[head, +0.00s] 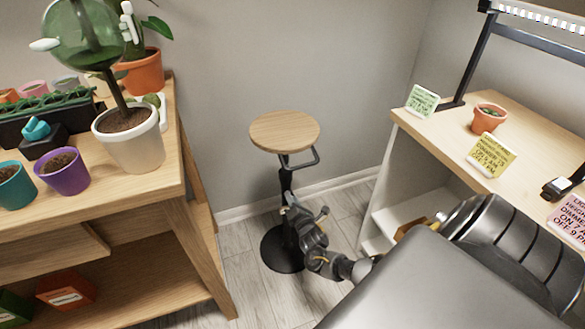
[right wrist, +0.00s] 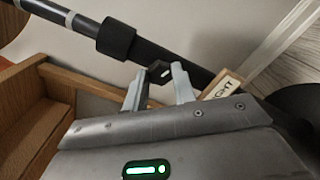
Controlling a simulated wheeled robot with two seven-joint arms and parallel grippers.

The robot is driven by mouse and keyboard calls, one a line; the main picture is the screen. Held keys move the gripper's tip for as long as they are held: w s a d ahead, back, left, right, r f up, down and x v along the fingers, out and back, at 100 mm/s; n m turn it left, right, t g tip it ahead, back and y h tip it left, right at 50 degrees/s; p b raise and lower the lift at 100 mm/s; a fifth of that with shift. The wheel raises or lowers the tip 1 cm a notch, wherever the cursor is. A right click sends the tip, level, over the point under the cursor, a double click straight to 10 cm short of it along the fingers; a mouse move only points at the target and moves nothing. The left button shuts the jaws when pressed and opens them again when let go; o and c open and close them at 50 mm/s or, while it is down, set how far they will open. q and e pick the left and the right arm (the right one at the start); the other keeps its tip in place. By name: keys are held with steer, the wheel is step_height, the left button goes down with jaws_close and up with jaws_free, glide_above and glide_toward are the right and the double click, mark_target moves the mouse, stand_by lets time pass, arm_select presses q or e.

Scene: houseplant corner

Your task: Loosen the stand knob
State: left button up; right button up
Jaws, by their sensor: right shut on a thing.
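The stand has a round wooden top (head: 285,131), a dark post (head: 286,182) and a round black base (head: 280,252) on the floor. My right gripper (head: 304,212) reaches it from the right at mid-post height. In the right wrist view the black stand knob (right wrist: 158,70) sits between the two fingertips of my right gripper (right wrist: 158,84), just in front of the dark post (right wrist: 170,60). The fingers are shut on the knob. In the head view the knob is too small to make out clearly. My left gripper is not in view.
A wooden plant bench (head: 185,215) with pots stands left of the stand. A wooden desk (head: 450,130) with notes and a small terracotta pot (head: 488,118) stands right. My arm crosses its front. Floor (head: 240,285) shows between them. A collar (right wrist: 115,38) rings the post.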

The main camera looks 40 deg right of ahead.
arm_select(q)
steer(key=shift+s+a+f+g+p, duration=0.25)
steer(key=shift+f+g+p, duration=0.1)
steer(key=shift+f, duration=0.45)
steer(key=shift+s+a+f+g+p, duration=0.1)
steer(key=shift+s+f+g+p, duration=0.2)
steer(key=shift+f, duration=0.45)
arm_select(e)
steer(key=shift+w+a+r+n, duration=0.1)
steer(key=shift+n, duration=2)
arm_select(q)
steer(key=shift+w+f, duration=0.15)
arm_select(e)
steer(key=o, duration=1)
